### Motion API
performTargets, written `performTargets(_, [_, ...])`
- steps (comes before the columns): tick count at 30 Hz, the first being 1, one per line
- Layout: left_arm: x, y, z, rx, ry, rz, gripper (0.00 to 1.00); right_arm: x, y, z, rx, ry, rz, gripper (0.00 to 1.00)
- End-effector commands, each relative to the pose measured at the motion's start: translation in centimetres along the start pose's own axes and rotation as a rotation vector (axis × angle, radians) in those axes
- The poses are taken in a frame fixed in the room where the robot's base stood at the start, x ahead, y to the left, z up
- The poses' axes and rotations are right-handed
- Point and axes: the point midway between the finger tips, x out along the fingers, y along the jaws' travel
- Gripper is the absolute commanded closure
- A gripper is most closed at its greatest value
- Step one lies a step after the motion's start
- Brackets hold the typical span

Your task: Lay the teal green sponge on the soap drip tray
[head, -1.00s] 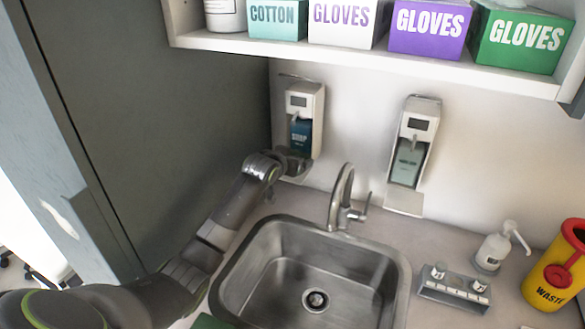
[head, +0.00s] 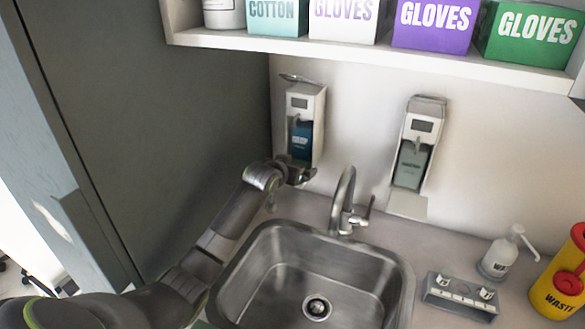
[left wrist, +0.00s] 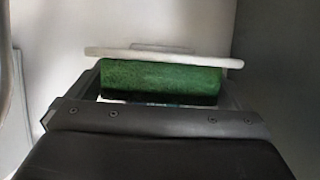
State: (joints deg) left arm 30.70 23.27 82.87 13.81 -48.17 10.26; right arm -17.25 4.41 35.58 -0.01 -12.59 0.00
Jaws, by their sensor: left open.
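The teal green sponge (left wrist: 160,78) shows in the left wrist view between the fingers of my left gripper (left wrist: 165,88). The gripper is open around it. The white soap drip tray (left wrist: 165,54) is a thin slab along the sponge's far long edge; the view looks upside down, with the cabinet on the right, so the tray lies under the sponge. They look touching or nearly so. In the head view my left gripper (head: 296,174) is at the foot of the soap dispenser (head: 304,112), and the sponge cannot be made out there. My right gripper is not in view.
A steel sink (head: 270,275) and faucet (head: 345,200) stand right of my left arm. A second dispenser (head: 417,145) with its own tray (head: 408,205) hangs further right. A grey cabinet side (head: 150,130) is close on the left. A shelf (head: 370,52) with boxes runs above.

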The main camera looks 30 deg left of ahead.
Motion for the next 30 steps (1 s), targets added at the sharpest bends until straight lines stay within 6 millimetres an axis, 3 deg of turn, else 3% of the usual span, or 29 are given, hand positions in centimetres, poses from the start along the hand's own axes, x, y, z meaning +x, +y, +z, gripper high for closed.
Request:
performTargets(8, [-2.0,0.0,-0.7,0.0,-0.001,0.0,0.0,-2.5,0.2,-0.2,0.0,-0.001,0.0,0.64])
performTargets(27, [-9.4,0.0,-0.8,0.0,0.0,0.0,0.0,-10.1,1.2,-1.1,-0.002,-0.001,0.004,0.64])
performTargets(30, [-10.4,0.0,-0.4,0.0,0.001,0.0,0.0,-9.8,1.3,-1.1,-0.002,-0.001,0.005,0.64])
